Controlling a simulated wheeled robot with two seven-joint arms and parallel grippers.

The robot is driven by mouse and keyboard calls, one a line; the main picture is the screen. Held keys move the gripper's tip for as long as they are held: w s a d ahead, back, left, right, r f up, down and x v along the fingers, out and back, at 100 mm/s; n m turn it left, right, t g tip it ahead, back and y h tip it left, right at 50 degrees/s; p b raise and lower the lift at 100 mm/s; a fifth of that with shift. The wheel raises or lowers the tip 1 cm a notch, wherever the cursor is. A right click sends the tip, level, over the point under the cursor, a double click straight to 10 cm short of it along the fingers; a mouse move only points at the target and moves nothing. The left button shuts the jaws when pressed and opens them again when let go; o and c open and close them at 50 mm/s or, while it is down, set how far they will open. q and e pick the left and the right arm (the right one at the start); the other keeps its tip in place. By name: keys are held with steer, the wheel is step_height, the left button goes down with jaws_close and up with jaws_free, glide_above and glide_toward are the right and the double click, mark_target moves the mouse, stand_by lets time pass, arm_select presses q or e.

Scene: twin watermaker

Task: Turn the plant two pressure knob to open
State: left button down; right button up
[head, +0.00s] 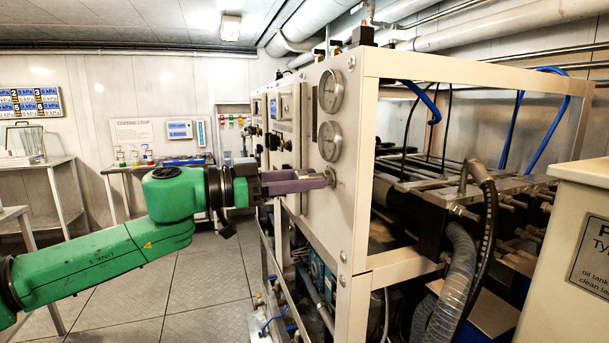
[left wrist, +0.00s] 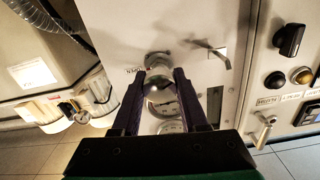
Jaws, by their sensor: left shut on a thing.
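The pressure knob (head: 331,175) is a small round metal knob on the front panel (head: 317,215), below two round gauges. My left gripper (head: 326,179) has purple fingers and reaches the panel from the left at knob height. In the left wrist view the two fingers (left wrist: 163,82) stand on either side of the metal knob (left wrist: 157,62), shut on it. A small label (left wrist: 138,70) that seems to read OPEN is beside the knob. The fingers partly hide the knob, so I cannot tell its turn angle. My right gripper is out of view.
The upper gauge (head: 330,91) and lower gauge (head: 330,141) sit just above my fingers. A lever handle (left wrist: 216,52) and a black knob (left wrist: 289,39) are near in the wrist view. An oil tank box (head: 571,255) stands at the right. Floor (head: 190,290) is clear at left.

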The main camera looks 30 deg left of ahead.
arm_select(q)
steer(key=shift+n+p, duration=0.6)
steer(key=shift+n, duration=1.1)
steer(key=shift+c, duration=2.2)
jaws_free()
